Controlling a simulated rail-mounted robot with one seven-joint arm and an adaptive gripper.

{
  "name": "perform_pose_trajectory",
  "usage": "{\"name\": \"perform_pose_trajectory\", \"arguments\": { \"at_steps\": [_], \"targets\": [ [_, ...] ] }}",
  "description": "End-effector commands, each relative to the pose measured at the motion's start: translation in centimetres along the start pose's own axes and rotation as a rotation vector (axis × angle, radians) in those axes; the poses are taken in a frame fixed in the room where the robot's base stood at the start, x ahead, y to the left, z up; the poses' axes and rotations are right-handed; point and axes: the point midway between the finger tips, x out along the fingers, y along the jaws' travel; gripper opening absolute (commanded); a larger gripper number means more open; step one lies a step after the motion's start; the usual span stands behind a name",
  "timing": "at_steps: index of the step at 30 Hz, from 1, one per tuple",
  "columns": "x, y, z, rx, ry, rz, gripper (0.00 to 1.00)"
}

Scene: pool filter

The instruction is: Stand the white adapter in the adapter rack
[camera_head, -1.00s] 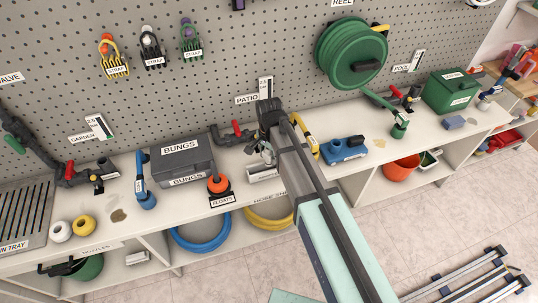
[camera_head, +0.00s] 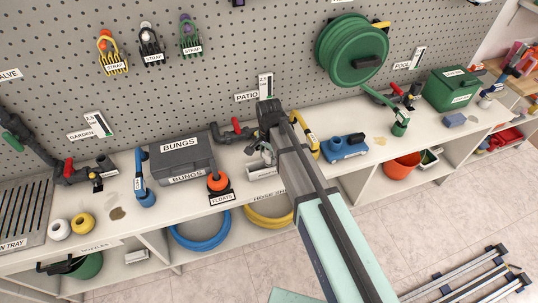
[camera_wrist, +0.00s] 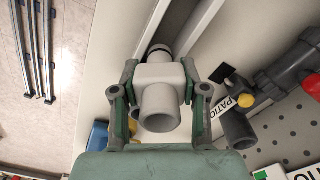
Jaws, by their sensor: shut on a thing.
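The white adapter (camera_wrist: 158,92) is a pale, tee-like pipe piece with a round open end towards the wrist camera. My gripper (camera_wrist: 158,88) is shut on it, with one dark green-grey finger on each side. A paler pipe end with a dark ring (camera_wrist: 160,52) shows just beyond the adapter; I cannot tell whether it is part of it. In the head view my gripper (camera_head: 258,158) is over the bench near the PATIO pipework, and my arm hides much of it. I cannot make out the adapter rack for certain.
A dark grey pipe with a red valve (camera_head: 237,130) stands just left of my gripper. The BUNGS box (camera_head: 183,158) and the orange FLOATS piece (camera_head: 218,183) are further left. A blue pump-like unit (camera_head: 345,147) stands to the right. The bench front edge is close below my gripper.

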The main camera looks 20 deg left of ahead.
Motion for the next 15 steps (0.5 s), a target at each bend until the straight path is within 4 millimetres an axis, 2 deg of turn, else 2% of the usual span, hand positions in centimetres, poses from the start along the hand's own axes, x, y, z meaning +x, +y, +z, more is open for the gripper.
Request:
{"name": "perform_pose_trajectory", "arguments": {
  "at_steps": [15],
  "targets": [
    [1.06,0.00,0.00,0.000,0.000,0.000,0.15]
  ]
}}
